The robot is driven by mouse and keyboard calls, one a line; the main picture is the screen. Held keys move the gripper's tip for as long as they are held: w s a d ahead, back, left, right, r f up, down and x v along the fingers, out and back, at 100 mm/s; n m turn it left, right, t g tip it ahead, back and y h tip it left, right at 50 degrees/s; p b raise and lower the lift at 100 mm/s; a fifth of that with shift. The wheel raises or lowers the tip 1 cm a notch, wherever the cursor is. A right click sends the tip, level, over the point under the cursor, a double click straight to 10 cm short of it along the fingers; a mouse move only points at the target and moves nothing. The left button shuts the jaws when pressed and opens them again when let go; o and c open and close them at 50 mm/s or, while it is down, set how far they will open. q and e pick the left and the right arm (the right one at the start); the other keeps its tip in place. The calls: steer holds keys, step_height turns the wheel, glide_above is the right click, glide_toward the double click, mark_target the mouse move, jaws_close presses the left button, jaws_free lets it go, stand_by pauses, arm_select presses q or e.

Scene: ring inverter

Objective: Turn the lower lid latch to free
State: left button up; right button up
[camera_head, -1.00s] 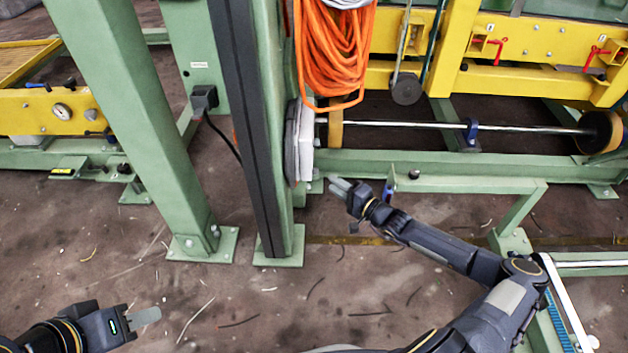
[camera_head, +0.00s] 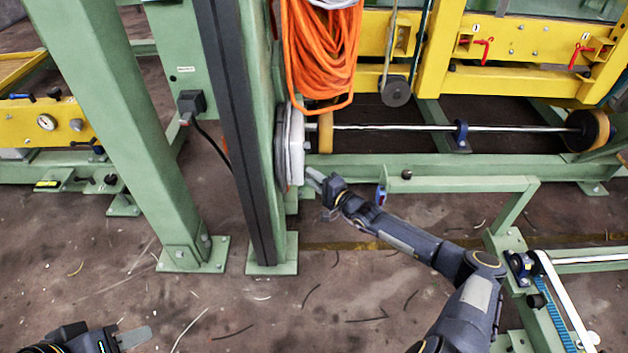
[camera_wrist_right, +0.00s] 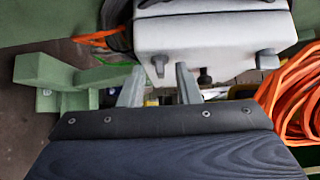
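A pale grey box (camera_head: 296,145) with a lid is mounted on the side of the green post. It fills the upper part of the right wrist view (camera_wrist_right: 215,38). Two small dark latches show on its near edge there: the lower lid latch (camera_wrist_right: 160,65) at left and another latch (camera_wrist_right: 267,60) at right. My right gripper (camera_wrist_right: 160,82) is open. Its fingertips are apart, one on each side of the lower latch; I cannot tell whether they touch it. In the head view my right gripper (camera_head: 315,179) is just below the box. My left gripper (camera_head: 132,339) is low at left, away from everything.
A dark knob (camera_wrist_right: 205,76) sticks out between the latches. Green posts (camera_head: 125,140) stand at left, and a green rail (camera_head: 460,184) runs at right.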

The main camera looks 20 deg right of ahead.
jaws_close()
steer(key=shift+w+d+r+m+g+p, duration=0.1)
steer(key=shift+w+r+m+g+p, duration=0.4)
steer(key=shift+m+g, duration=1.4)
steer(key=shift+w+d+r+m+g+p, duration=0.1)
steer(key=shift+m+g+p, duration=0.85)
steer(key=shift+g, duration=1.6)
steer(key=shift+w+r+m+g+p, duration=0.3)
steer(key=shift+m+g+p, duration=0.15)
steer(key=shift+m+g, duration=1.5)
steer(key=shift+n+g, duration=0.3)
